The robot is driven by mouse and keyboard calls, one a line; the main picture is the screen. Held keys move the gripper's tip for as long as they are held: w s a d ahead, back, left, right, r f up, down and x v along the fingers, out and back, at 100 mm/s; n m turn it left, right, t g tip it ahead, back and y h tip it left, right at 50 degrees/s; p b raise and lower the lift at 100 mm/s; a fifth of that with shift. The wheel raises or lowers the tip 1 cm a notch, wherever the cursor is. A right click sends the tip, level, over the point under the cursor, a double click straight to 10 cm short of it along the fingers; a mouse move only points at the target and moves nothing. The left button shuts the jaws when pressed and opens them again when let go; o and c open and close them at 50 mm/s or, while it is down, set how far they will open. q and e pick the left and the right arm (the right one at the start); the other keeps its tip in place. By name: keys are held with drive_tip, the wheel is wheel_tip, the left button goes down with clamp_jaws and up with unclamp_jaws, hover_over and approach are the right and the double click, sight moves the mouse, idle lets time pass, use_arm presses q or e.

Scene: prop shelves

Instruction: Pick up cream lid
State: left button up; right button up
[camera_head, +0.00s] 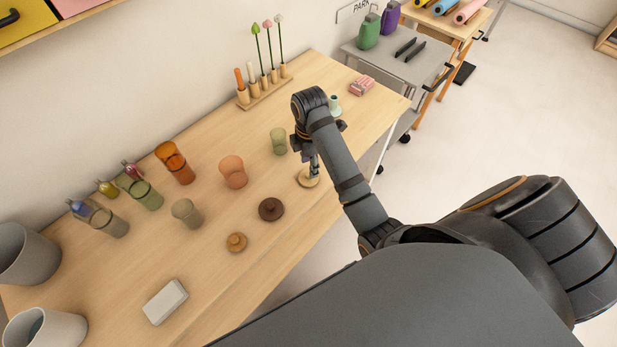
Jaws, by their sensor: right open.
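The cream lid (306,181) is a pale round disc lying on the wooden table near its front edge. My right gripper (313,169) points down right over the lid, with its fingers around or just above the middle of it. The jaws are open. The gripper and arm hide part of the lid, including its knob, and I cannot tell whether the fingers touch it. My left gripper is not in view.
A dark brown lid (271,210) and a tan lid (236,243) lie to the left. A green cup (279,141) and an orange cup (233,172) stand behind.

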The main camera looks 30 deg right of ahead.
sight(307, 173)
drive_tip(key=f+b, duration=0.4)
drive_tip(key=f, duration=0.1)
drive_tip(key=shift+w+a+f+b, duration=0.15)
drive_tip(key=shift+w+b, duration=0.15)
drive_tip(key=shift+b, duration=0.05)
drive_tip(key=shift+r, duration=0.2)
drive_tip(key=shift+c, duration=0.5)
clamp_jaws()
